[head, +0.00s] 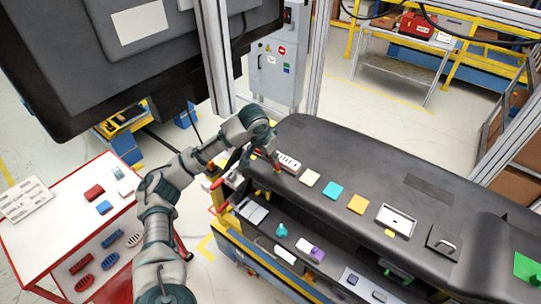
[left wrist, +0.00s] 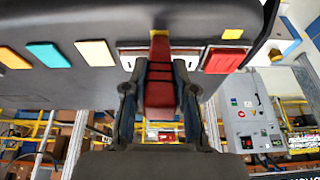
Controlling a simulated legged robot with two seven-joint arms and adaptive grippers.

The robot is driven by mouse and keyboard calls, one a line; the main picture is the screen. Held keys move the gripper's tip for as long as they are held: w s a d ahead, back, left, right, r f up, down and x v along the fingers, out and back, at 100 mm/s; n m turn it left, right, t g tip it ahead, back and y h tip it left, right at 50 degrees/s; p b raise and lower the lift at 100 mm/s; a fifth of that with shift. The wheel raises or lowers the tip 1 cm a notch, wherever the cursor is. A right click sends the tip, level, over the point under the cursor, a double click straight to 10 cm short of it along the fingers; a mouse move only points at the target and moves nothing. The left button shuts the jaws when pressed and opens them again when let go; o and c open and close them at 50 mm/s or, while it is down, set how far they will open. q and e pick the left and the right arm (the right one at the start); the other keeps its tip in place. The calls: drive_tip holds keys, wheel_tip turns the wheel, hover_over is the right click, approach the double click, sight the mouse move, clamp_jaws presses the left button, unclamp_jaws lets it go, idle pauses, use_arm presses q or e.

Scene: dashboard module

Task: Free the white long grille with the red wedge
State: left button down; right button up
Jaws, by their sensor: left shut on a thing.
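The white long grille (head: 289,163) sits in the top of the black dashboard near its left end. In the left wrist view its pale strip (left wrist: 130,60) shows on both sides of the wedge, its middle hidden. My left gripper (head: 273,158) is shut on the red wedge (head: 278,168). In the left wrist view the red wedge (left wrist: 160,88) stands between the fingers of my left gripper (left wrist: 158,95), its far end overlapping the grille, with a yellow piece beyond it. I cannot tell whether the wedge tip touches the grille edge. My right gripper is out of view.
Cream (head: 310,177), teal (head: 332,190) and orange (head: 356,204) panels lie along the dashboard (head: 340,150). A red panel (left wrist: 222,61) sits beside the grille. A white-topped red cart (head: 60,215) stands at left; a large dark screen (head: 170,60) hangs above.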

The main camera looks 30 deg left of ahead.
use_arm(q)
drive_tip(key=shift+f, duration=0.25)
drive_tip(key=shift+w+r, duration=0.15)
drive_tip(key=shift+r, duration=3.45)
